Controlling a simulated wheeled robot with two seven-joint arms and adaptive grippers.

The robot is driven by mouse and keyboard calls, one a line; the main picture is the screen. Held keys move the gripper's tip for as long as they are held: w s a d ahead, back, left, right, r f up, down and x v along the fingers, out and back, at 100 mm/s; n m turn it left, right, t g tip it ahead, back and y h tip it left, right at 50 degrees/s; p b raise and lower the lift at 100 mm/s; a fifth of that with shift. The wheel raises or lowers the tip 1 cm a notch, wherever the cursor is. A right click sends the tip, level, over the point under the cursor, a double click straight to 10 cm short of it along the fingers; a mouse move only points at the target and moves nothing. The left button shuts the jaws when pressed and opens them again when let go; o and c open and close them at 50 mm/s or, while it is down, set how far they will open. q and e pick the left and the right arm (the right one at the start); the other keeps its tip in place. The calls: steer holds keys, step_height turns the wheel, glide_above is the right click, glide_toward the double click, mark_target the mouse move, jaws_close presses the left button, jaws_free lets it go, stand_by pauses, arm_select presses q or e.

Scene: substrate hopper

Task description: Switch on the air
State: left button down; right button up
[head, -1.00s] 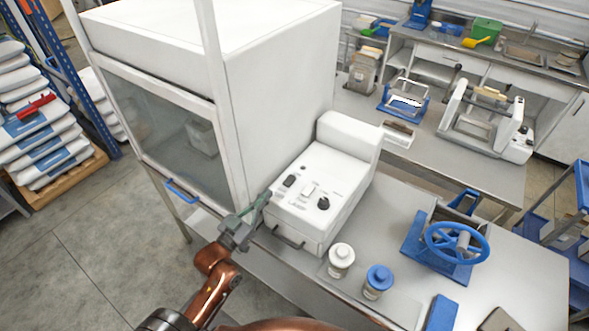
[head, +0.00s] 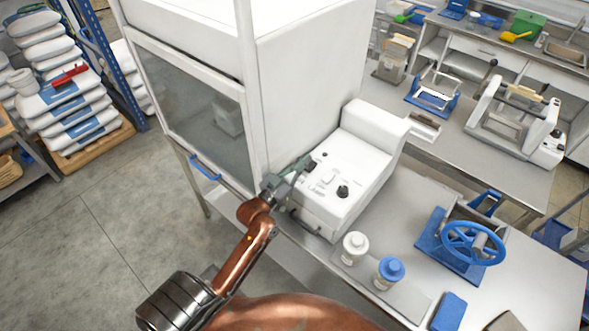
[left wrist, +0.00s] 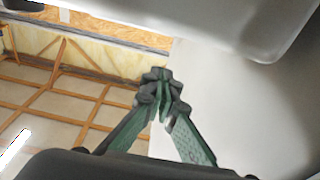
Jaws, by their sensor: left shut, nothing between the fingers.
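The white control box (head: 355,150) stands on the bench beside the glazed cabinet. Its sloped top carries a black switch at the left, partly hidden by my gripper, a pale switch (head: 328,177) in the middle and a black knob (head: 342,191) at the right. The small labels are too blurred to read surely. My left gripper (head: 304,161) is shut and empty, its green fingers over the panel's left edge by the black switch. I cannot tell whether they touch it. The left wrist view shows the closed fingertips (left wrist: 163,90). My right gripper is not in view.
The white cabinet (head: 195,110) with a blue handle (head: 205,167) stands left of the box. A white-capped jar (head: 355,246) and a blue-capped jar (head: 389,271) stand in front of it. A blue handwheel device (head: 470,243) is to the right.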

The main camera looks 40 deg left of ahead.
mark_target(308, 167)
arm_select(q)
steer(key=shift+w+f, duration=0.6)
steer(key=shift+f, duration=0.3)
steer(key=shift+w+f, duration=0.55)
steer(key=shift+f, duration=0.35)
steer(key=shift+d, duration=0.1)
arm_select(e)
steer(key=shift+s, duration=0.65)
